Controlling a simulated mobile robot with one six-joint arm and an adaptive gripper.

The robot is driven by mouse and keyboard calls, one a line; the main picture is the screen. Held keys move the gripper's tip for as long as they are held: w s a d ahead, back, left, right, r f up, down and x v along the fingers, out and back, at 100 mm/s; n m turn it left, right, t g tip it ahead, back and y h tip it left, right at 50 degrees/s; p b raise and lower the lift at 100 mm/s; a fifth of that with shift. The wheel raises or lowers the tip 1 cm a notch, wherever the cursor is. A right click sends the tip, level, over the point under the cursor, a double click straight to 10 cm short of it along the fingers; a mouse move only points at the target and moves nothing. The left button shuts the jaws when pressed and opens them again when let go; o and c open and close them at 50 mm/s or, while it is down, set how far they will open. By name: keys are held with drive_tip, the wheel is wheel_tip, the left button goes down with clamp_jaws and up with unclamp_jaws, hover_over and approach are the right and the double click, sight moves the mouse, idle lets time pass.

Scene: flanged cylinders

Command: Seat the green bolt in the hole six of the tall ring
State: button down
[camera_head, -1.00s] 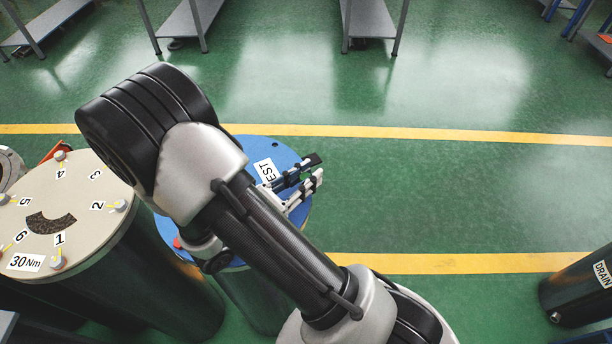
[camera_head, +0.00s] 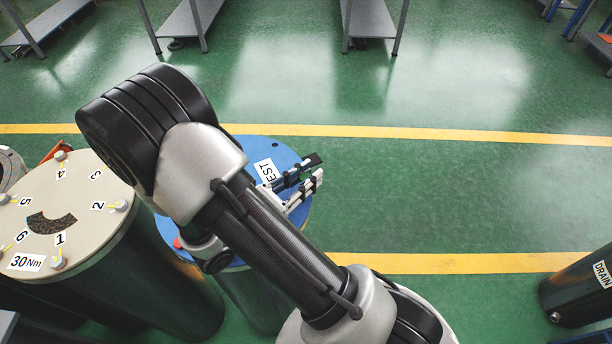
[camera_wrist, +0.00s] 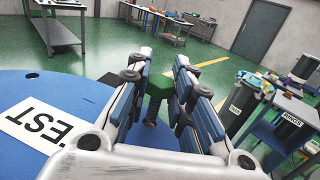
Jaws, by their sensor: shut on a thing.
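My gripper (camera_head: 315,168) reaches over the blue-topped cylinder (camera_head: 235,150) in the head view. In the wrist view my gripper (camera_wrist: 163,66) is shut on the green bolt (camera_wrist: 158,88), between its two fingers. The bolt's green head is up and its dark threaded shank points down. The bolt cannot be made out in the head view. The cream flange (camera_head: 85,190), on a tall dark cylinder at left, has printed numbers 1 to 6 and several grey bolts near its rim. The number 6 (camera_head: 22,236) is near its left front edge. I cannot tell which flange is the tall ring.
A label (camera_head: 267,172) partly reading EST lies on the blue top, with a dark hole (camera_wrist: 32,75) near its rim. A dark DRAIN cylinder (camera_head: 580,290) stands at right. Grey benches (camera_head: 190,22) stand at the back. The green floor between is clear.

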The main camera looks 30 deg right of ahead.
drive_tip(key=shift+f, duration=0.35)
idle(0.5)
drive_tip(key=shift+r, duration=0.45)
drive_tip(key=shift+r+p, duration=2.95)
drive_tip(key=shift+r, duration=0.55)
